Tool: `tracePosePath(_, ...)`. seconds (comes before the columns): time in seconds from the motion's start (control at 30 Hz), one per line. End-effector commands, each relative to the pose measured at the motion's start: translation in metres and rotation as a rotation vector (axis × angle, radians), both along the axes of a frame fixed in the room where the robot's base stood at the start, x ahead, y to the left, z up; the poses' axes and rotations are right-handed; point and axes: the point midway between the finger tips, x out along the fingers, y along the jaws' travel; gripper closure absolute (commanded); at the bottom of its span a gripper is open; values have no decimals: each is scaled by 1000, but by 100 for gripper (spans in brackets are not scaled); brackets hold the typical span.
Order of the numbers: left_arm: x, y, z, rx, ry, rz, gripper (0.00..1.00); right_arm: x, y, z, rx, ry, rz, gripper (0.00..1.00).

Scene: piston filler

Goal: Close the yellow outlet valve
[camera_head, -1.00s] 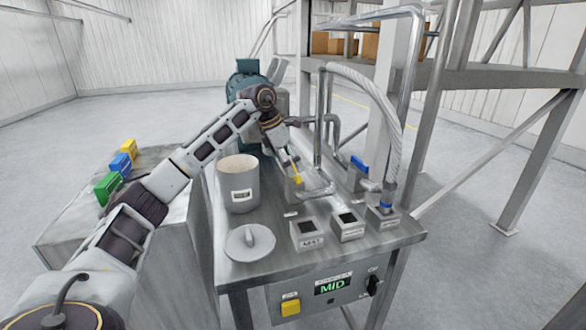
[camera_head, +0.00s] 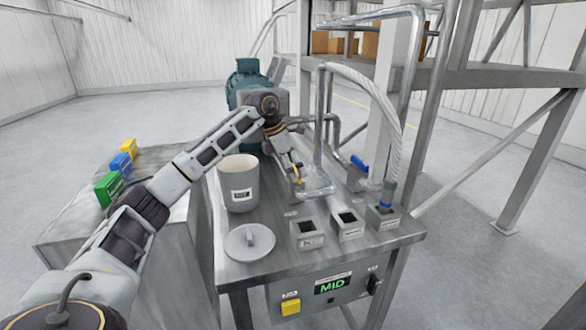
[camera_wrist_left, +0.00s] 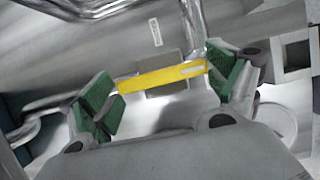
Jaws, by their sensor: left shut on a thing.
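The yellow outlet valve handle (camera_head: 299,181) is on the filler's steel table, behind the square sockets. In the left wrist view the yellow handle (camera_wrist_left: 150,80) is a flat bar lying across the space between my green-padded fingers, its two ends at the pads. My left gripper (camera_head: 294,170) reaches down to it from behind and is shut on it, with the fingers spread about the bar's length. The valve body below is partly hidden by the gripper. My right gripper is in no view.
A grey hopper (camera_head: 239,187) and a round lid (camera_head: 250,242) stand left of the valve. A bent steel pipe (camera_head: 319,120) and a blue handle (camera_head: 359,163) are to its right. Square sockets (camera_head: 307,233) stand in front. The panel display (camera_head: 332,287) reads MID.

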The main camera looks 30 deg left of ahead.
Motion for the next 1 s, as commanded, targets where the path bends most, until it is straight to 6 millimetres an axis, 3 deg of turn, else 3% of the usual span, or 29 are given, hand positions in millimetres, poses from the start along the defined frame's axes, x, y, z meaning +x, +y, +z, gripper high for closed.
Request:
tracePosePath(0.47, -1, 0, 0, 0, 0, 93, 35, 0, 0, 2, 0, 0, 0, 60)
tracePosePath(1.0, -1, -2, 1, 0, 0, 423, 35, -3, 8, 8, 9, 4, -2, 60)
